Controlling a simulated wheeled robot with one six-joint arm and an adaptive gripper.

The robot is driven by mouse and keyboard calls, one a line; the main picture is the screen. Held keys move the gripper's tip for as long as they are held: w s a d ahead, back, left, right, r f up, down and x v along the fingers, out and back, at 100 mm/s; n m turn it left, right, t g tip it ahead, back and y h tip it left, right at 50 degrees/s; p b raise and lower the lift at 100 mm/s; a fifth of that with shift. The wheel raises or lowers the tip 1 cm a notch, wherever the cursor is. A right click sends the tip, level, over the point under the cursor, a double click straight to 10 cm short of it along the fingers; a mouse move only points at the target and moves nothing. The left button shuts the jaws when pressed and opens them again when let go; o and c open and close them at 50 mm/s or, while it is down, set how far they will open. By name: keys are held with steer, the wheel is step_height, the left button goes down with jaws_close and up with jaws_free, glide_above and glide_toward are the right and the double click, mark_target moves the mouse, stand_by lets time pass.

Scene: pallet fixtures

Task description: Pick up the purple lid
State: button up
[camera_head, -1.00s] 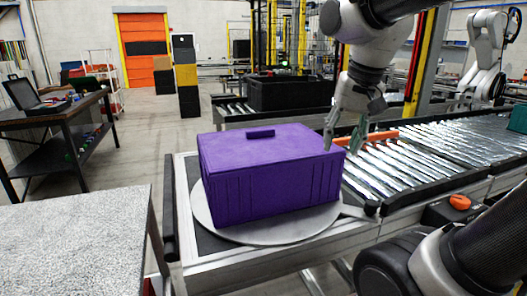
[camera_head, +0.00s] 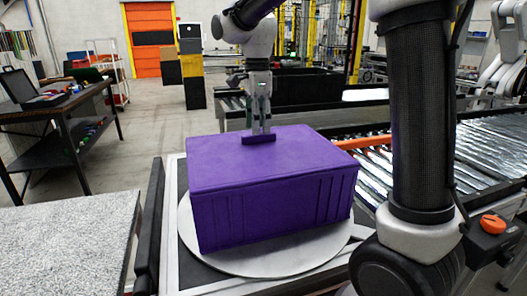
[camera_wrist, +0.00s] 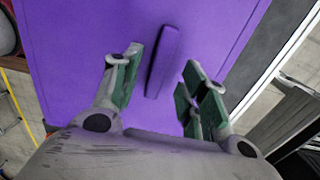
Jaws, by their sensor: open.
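The purple lid (camera_head: 225,165) lies on top of a purple box (camera_head: 275,212) on a round grey plate (camera_head: 262,262). A raised bar handle (camera_head: 258,139) stands on the lid; it also shows in the wrist view (camera_wrist: 163,62). My gripper (camera_head: 261,132) points down just above and behind the handle in the head view. In the wrist view my gripper (camera_wrist: 162,72) is open, its green-padded fingers spread on either side of the handle's line. The handle lies between them and slightly ahead, with gaps on both sides. Whether the fingertips touch the lid cannot be told.
A roller conveyor (camera_head: 490,160) with an orange bar (camera_head: 375,143) runs to the right. A black crate (camera_head: 300,88) stands behind. A grey speckled table (camera_head: 65,245) is at the front left, and a dark workbench (camera_head: 60,115) is farther back.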

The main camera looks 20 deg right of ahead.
mark_target(264, 147)
steer(key=shift+d+f, duration=0.1)
steer(key=shift+f, duration=1.25)
jaws_close()
